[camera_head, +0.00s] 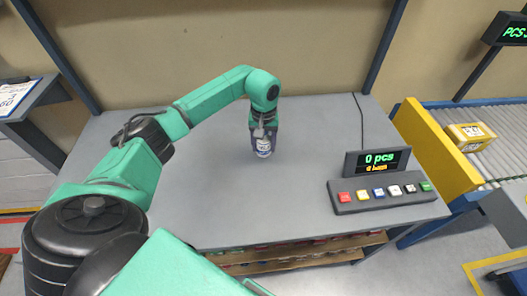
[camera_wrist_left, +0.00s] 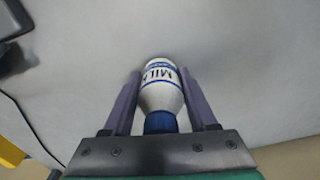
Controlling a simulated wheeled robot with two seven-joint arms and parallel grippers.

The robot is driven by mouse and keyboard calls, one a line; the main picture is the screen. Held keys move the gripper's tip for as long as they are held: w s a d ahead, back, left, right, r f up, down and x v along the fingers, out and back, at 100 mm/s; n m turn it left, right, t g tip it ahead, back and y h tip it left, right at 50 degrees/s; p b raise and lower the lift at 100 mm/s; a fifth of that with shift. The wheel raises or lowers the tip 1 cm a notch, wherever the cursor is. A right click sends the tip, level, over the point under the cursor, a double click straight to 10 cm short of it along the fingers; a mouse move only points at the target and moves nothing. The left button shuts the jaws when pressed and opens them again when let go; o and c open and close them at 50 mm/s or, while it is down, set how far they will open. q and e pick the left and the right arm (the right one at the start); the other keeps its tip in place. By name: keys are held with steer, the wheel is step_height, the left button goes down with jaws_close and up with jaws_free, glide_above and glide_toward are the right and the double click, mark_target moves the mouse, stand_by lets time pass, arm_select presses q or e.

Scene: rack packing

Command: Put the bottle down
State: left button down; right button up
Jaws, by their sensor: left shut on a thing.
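The bottle (camera_head: 264,148) is white with a blue band and sits below my left gripper (camera_head: 264,133) in the head view, over the middle back of the grey table (camera_head: 215,200). In the left wrist view the bottle (camera_wrist_left: 160,90) has a "MIL…" label and a blue cap toward the gripper's palm. The two purple fingers of my left gripper (camera_wrist_left: 163,95) are shut on it, one on each side. Whether the bottle's base touches the table I cannot tell. My right gripper is not in view.
A button panel (camera_head: 383,192) with a display reading "0 pcs" stands at the table's right, with a cable behind it. A conveyor (camera_head: 505,150) with a yellow box (camera_head: 470,136) is farther right. The table around the bottle is clear. Shelves (camera_head: 300,258) hold items below.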

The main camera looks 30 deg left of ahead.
mark_target(264, 155)
arm_select(q)
steer(key=shift+f+p, duration=0.3)
steer(key=shift+f, duration=2.25)
steer(key=shift+c, duration=1)
jaws_free()
